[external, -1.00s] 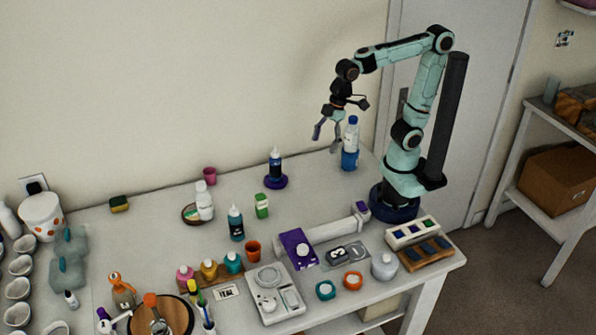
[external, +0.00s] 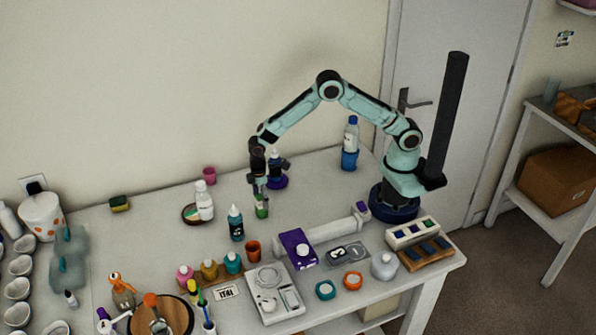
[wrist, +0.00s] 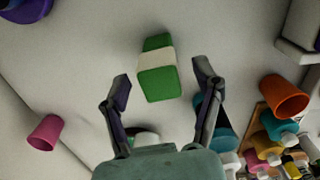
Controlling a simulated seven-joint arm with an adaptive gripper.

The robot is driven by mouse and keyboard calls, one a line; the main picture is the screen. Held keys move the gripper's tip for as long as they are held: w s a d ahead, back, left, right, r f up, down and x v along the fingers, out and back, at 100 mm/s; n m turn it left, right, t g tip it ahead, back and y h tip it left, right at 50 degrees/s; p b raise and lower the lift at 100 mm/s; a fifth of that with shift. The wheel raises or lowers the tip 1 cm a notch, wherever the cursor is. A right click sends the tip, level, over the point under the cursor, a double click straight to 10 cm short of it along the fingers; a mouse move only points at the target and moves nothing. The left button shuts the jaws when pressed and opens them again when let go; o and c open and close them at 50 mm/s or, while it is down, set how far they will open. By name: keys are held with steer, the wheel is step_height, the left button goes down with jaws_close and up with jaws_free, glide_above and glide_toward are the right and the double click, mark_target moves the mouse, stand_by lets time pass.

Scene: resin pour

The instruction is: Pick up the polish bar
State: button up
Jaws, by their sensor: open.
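The polish bar looks like a small green block with a white band around its middle. In the wrist view the polish bar (wrist: 157,62) lies just beyond and between the fingertips, touching neither. In the external view the polish bar (external: 262,212) shows only its lower part, below the gripper, which hides the rest. My gripper (external: 262,190) is above it, pointing down. In the wrist view my gripper (wrist: 163,85) is open and empty, with one finger on each side of the bar's line.
A teal bottle (external: 236,224) stands close to the left of the bar. A dark blue bottle on a purple base (external: 277,182) is behind my gripper. An orange cup (external: 253,250) and a pink cup (external: 209,175) stand nearby. Table right of the bar is clear.

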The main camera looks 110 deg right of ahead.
steer(key=shift+f, duration=1.3)
jaws_close()
